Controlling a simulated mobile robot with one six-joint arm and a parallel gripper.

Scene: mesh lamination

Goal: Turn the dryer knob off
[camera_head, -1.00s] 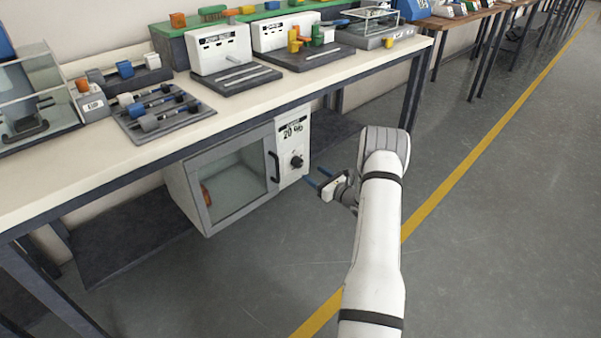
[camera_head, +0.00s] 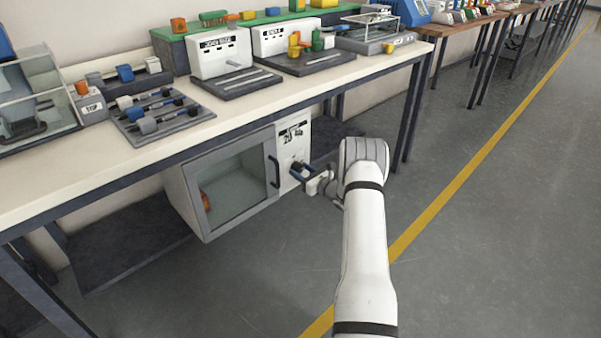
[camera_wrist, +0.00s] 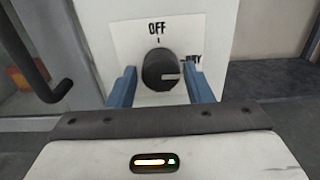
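The dryer (camera_head: 228,187) is a white box with a glass door, under the long bench. Its black round knob (camera_wrist: 162,70) is on the white front panel, below the word OFF. The knob's light pointer line points right, toward a second label partly hidden by a finger. My gripper (camera_wrist: 163,88) is open, with one blue finger on each side of the knob. I cannot tell whether the fingers touch it. In the head view my gripper (camera_head: 302,173) is at the dryer's panel and covers most of the knob.
The dryer's dark door handle (camera_head: 274,171) is just left of the panel, and it also shows in the wrist view (camera_wrist: 38,60). The bench top (camera_head: 300,85) is above, with several devices on it. The floor (camera_head: 470,250) to the right is clear.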

